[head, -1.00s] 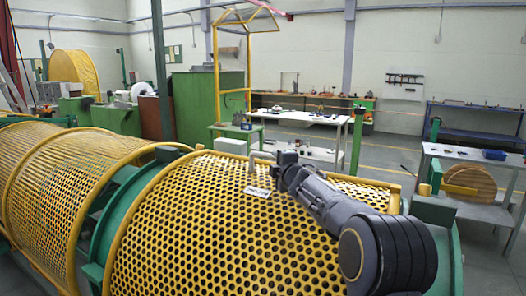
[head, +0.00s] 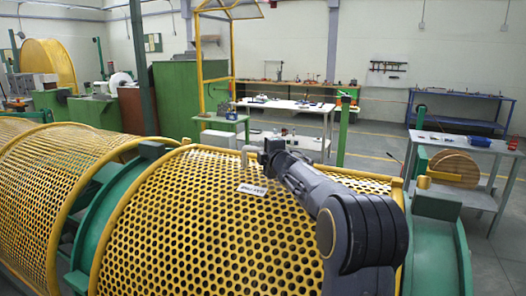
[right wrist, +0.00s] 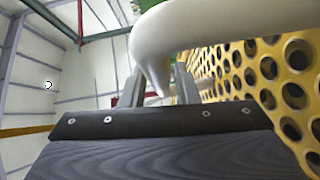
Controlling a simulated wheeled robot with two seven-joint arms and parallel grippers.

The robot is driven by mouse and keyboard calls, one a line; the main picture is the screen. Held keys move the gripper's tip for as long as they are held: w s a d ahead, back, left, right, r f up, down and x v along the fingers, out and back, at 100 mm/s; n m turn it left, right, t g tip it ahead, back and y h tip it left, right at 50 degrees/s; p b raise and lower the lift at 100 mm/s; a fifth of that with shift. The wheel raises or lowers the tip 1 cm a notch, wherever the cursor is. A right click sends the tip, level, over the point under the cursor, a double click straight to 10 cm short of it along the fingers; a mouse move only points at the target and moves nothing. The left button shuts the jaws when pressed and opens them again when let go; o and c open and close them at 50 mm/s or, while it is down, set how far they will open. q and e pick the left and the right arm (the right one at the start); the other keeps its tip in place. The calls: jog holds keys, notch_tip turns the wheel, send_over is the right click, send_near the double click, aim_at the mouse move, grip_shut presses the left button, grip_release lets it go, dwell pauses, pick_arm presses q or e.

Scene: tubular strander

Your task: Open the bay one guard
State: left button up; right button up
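The yellow perforated guard (head: 185,235) is a curved cover over the near section of the machine, lying down between green end rings. A small white label plate (head: 251,189) is on it; its lettering is too small to read. A pale grey bar handle (head: 247,150) stands on the guard's upper far side. My right gripper (head: 262,152) is at this handle. In the right wrist view, the curved handle (right wrist: 150,45) passes between the two close-set fingers of my right gripper (right wrist: 162,85), which appear shut on it. My left gripper is out of view.
Another yellow mesh guard (head: 55,165) lies to the left, past a green ring (head: 108,222). Behind are a white-topped table (head: 285,106), a green post (head: 343,130) and a grey table (head: 465,143) with a wooden reel (head: 455,168). Open floor lies between them.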

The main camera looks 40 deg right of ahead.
jog(key=shift+w, duration=0.1)
grip_shut()
jog(key=shift+d+r, duration=0.1)
jog(key=shift+m+g, duration=0.3)
jog(key=shift+g, duration=0.1)
jog(key=w+d+p, duration=0.1)
jog(key=d+p, duration=0.1)
jog(key=p, duration=0.1)
jog(key=w+d+p, duration=0.2)
jog(key=d+p, duration=0.1)
jog(key=p, duration=0.1)
jog(key=w+d+p, duration=0.1)
jog(key=d+p, duration=0.2)
jog(key=shift+w+d, duration=0.2)
jog(key=shift+w, duration=0.1)
jog(key=shift+w+d+f+p, duration=0.15)
jog(key=shift+d+f+p, duration=0.15)
jog(key=shift+f+p, duration=0.15)
